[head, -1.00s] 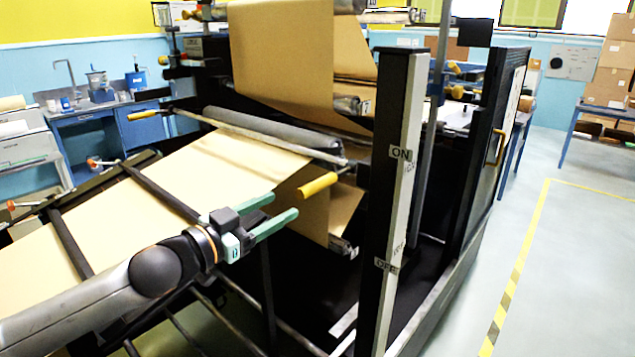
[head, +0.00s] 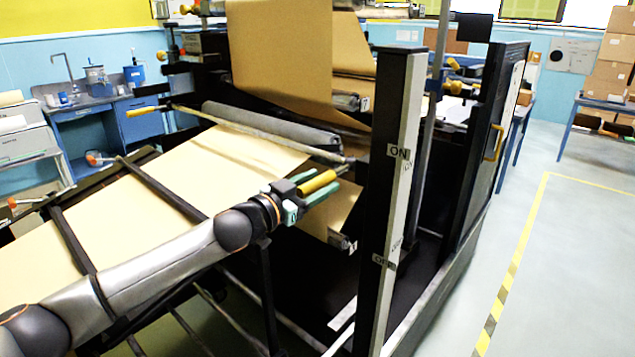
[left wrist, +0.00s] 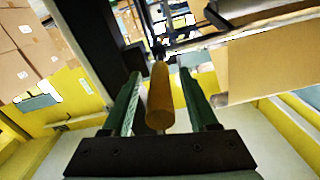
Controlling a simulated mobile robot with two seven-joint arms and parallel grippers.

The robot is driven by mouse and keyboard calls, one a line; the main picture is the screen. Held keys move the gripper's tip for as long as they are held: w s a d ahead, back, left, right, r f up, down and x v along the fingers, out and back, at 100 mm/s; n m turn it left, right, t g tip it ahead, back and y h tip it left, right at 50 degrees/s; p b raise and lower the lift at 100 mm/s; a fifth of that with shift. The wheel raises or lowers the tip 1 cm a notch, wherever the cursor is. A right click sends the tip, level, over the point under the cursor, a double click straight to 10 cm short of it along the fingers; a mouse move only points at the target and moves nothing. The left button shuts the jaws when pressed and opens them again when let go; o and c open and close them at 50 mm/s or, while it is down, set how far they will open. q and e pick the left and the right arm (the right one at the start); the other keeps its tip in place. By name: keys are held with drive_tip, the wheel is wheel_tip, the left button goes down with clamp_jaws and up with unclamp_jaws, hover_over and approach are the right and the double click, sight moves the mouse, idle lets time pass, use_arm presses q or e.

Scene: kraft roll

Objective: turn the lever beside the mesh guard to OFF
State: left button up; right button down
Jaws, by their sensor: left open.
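The lever has a yellow handle (head: 317,182) and sits left of the dark post (head: 389,200) that carries an ON label (head: 398,151) and a lower label (head: 383,261), which seems to read OFF. My left gripper (head: 328,187) is open, with its green fingers around the handle. In the left wrist view the yellow handle (left wrist: 160,98) lies between the two fingers of my left gripper (left wrist: 160,85), with a gap visible on each side. The lever's pivot end is hidden in the head view. My right gripper is not in view.
Pale kraft paper (head: 190,180) slopes across the machine frame behind my left arm. A dark roller (head: 270,125) lies above the handle. Right of the machine, the floor (head: 570,260) is clear around a yellow line.

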use_arm(q)
clamp_jaws()
idle(0.6)
idle(0.9)
